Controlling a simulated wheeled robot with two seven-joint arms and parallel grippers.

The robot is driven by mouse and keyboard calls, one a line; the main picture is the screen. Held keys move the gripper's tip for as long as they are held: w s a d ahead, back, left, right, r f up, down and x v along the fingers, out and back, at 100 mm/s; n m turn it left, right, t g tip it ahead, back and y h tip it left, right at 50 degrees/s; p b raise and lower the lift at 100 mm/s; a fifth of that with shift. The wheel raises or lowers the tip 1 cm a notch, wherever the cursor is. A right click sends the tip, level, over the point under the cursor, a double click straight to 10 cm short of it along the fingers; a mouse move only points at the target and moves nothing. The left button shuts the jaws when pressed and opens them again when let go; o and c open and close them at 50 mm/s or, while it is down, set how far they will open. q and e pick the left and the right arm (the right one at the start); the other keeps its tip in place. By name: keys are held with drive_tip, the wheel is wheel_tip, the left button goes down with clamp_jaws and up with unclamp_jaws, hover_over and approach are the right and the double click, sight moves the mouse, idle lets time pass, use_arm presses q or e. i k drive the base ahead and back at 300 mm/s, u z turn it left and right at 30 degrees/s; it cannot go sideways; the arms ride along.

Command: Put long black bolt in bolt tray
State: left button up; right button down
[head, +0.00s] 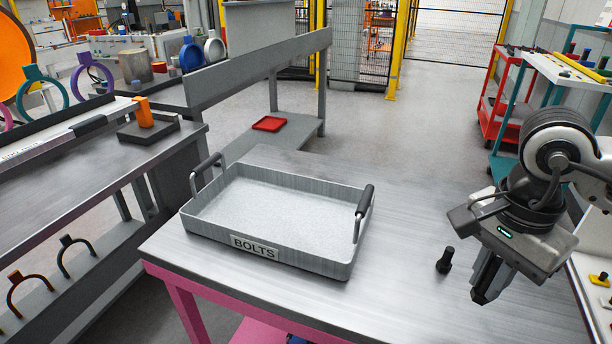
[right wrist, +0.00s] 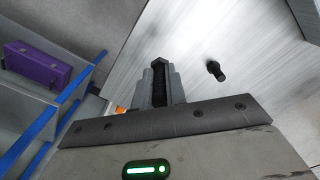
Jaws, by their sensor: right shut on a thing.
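The grey bolt tray (head: 300,262), labelled BOLTS, sits on the metal table and is empty inside. My right gripper (head: 482,290) is right of the tray, over the table's right part. It is shut on a long black bolt, which shows as a dark shaft with a wider end between the fingers in the right wrist view (right wrist: 158,68). The fingers hide most of it. Another black bolt (head: 445,260) stands on the table just left of the gripper, apart from it; it also shows in the right wrist view (right wrist: 216,71). My left gripper is out of view.
A red tray (head: 269,124) lies on a low shelf behind. A grey bench (head: 95,165) stands at left, a red cart (head: 497,110) at back right.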

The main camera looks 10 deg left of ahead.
sight(252, 210)
drive_tip(key=u, duration=0.4)
drive_tip(key=k, duration=0.45)
drive_tip(key=u, duration=1.1)
drive_tip(key=i, duration=1.2)
drive_tip(key=z, duration=0.25)
